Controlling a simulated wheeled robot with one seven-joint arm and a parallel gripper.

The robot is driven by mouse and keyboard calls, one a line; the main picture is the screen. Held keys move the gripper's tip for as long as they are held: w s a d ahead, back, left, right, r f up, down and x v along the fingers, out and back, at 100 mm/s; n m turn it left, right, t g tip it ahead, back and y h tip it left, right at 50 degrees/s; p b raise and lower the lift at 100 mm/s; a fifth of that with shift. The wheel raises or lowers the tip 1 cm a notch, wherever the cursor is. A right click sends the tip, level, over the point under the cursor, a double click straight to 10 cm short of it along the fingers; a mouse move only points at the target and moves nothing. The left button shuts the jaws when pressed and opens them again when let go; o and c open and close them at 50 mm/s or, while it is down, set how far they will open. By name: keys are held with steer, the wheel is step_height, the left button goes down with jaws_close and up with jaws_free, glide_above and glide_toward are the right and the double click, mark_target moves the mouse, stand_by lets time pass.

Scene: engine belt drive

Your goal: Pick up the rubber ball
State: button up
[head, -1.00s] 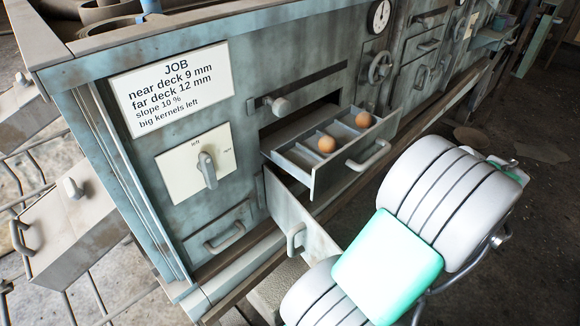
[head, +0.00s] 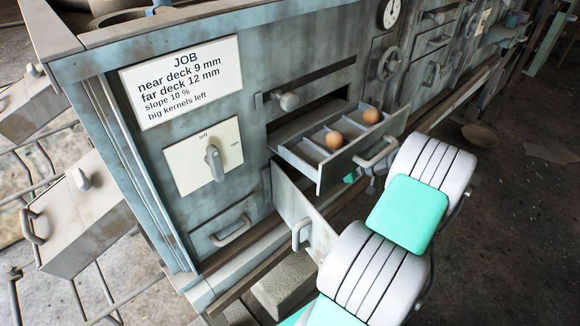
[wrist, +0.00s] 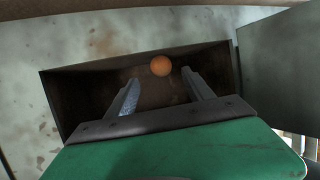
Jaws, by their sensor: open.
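In the wrist view an orange ball (wrist: 160,66) lies inside a dark open compartment (wrist: 90,84). My gripper (wrist: 161,77) is open, its two fingers pointing into the compartment. The ball shows beyond the fingertips, in line with the gap between them; nothing is held. In the head view my gripper is mostly hidden below the pulled-out upper drawer (head: 350,162); the ball in the dark compartment is not visible there. Two orange-brown balls, a nearer one (head: 334,140) and a farther one (head: 372,115), lie in that upper drawer. I cannot tell their material.
A lower door (head: 300,212) stands open under the drawer. A grey panel (wrist: 280,75) stands to the right of the compartment in the wrist view. The cabinet has a lever plate (head: 205,158), a JOB sign (head: 182,80) and a handwheel (head: 389,64).

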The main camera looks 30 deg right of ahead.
steer(key=shift+w+a+f+b, duration=0.35)
steer(key=shift+w+f+b, duration=0.15)
steer(key=shift+f+b, duration=0.1)
steer(key=b+x, duration=0.4)
steer(key=b, duration=0.3)
steer(key=shift+w+a+r+b, duration=0.1)
steer(key=shift+w+a+b, duration=0.25)
steer(key=shift+b, duration=0.1)
steer(key=shift+r, duration=0.2)
jaws_close()
